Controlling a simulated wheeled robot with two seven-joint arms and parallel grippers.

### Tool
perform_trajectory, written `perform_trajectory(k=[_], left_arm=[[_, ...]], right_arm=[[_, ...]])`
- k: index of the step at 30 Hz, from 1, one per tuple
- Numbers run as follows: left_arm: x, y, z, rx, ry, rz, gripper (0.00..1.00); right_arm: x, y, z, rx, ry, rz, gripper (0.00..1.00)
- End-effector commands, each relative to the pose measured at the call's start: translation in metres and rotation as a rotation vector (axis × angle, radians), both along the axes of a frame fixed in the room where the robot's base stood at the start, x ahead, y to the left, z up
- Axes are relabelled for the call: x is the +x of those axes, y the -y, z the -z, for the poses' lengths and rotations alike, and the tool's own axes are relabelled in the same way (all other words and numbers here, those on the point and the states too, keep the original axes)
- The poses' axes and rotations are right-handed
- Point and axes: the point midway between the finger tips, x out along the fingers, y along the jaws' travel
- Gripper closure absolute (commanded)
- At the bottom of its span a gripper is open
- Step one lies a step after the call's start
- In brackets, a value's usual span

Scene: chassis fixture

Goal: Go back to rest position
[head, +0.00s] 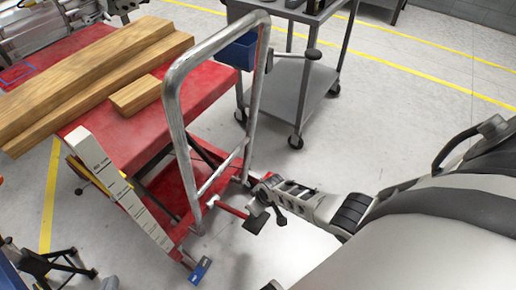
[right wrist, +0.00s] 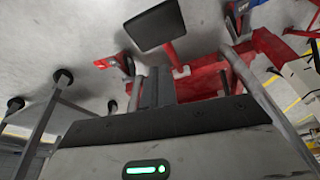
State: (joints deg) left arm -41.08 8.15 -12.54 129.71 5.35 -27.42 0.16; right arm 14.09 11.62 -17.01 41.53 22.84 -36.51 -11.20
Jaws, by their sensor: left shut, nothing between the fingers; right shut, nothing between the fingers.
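In the right wrist view my right gripper (right wrist: 157,84) is shut and empty, with dark fingers. The same kind of black pad (right wrist: 152,27) shows there just ahead of it.
A red fixture table (head: 142,130) bears long wooden beams (head: 95,80) and a small wood block (head: 135,95). A grey wheeled cart (head: 305,90) stands behind; its casters show in the right wrist view (right wrist: 62,77). Open floor (head: 400,110) lies to the right.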

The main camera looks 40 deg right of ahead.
Motion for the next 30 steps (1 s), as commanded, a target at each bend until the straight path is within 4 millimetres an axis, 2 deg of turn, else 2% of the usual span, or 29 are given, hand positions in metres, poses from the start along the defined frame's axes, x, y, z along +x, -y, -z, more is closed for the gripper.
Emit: perform_trajectory(k=[15, 20, 23, 26, 30], left_arm=[[0.0, 0.0, 0.001, -0.001, -0.002, -0.001, 1.0], [0.0, 0.0, 0.001, -0.001, -0.002, -0.001, 1.0], [0.0, 0.0, 0.001, -0.001, -0.002, -0.001, 1.0], [0.001, 0.0, 0.001, -0.001, -0.002, -0.001, 1.0], [0.001, 0.0, 0.0, -0.001, -0.002, -0.001, 1.0]], right_arm=[[-0.001, 0.0, 0.0, 0.0, -0.001, -0.001, 1.0], [-0.007, -0.016, -0.008, 0.016, -0.003, -0.024, 1.0], [-0.019, -0.038, -0.023, 0.036, -0.007, -0.058, 1.0], [-0.037, -0.059, -0.05, 0.05, -0.012, -0.086, 1.0], [-0.067, -0.077, -0.098, 0.05, -0.011, -0.103, 1.0]])
